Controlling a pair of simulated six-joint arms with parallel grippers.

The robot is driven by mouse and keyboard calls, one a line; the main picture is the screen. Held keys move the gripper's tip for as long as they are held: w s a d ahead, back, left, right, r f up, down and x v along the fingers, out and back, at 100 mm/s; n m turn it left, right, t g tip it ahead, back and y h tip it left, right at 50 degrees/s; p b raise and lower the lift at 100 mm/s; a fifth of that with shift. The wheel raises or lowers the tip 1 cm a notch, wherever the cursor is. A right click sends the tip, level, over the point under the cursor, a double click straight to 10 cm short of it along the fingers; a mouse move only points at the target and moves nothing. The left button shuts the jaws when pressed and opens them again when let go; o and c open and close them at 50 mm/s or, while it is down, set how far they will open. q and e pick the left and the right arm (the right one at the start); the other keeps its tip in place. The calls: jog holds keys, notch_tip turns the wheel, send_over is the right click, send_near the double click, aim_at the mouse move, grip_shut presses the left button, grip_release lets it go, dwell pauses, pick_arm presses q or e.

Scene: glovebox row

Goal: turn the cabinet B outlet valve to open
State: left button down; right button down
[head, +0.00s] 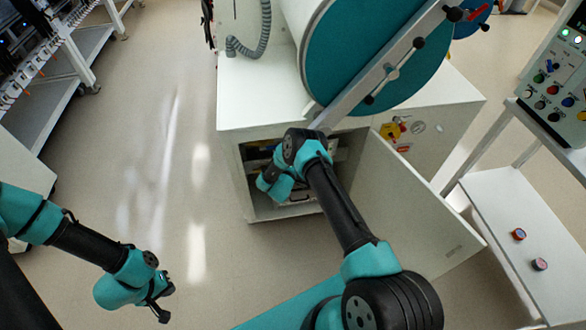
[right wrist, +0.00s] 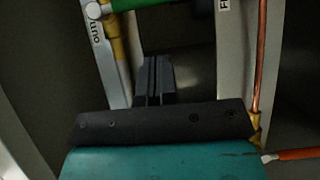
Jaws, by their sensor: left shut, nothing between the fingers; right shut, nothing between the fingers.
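The cabinet (head: 231,150) under the large teal-ended drum stands open, with its door (head: 420,210) swung out to the right. My right arm reaches into it, and the arm hides the gripper in the head view. In the right wrist view my right gripper (right wrist: 155,68) is shut and empty, in front of pipework. A green part (right wrist: 135,4) is cut off at the top, above a yellow pipe (right wrist: 119,62). An orange-red handle (right wrist: 298,154) shows at the lower right. My left gripper (head: 164,306) is shut and empty over the floor.
A copper pipe (right wrist: 268,55) and a pale upright strip (right wrist: 228,50) stand right of the right gripper's fingers. A white bench (head: 515,225) with two small round items and a control panel (head: 560,85) are at the right. Open floor lies left of the cabinet.

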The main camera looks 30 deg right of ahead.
jog(key=shift+w+d, duration=0.2)
jog(key=shift+d, duration=1.15)
jog(key=shift+w+d, duration=0.2)
jog(key=shift+d, duration=1.15)
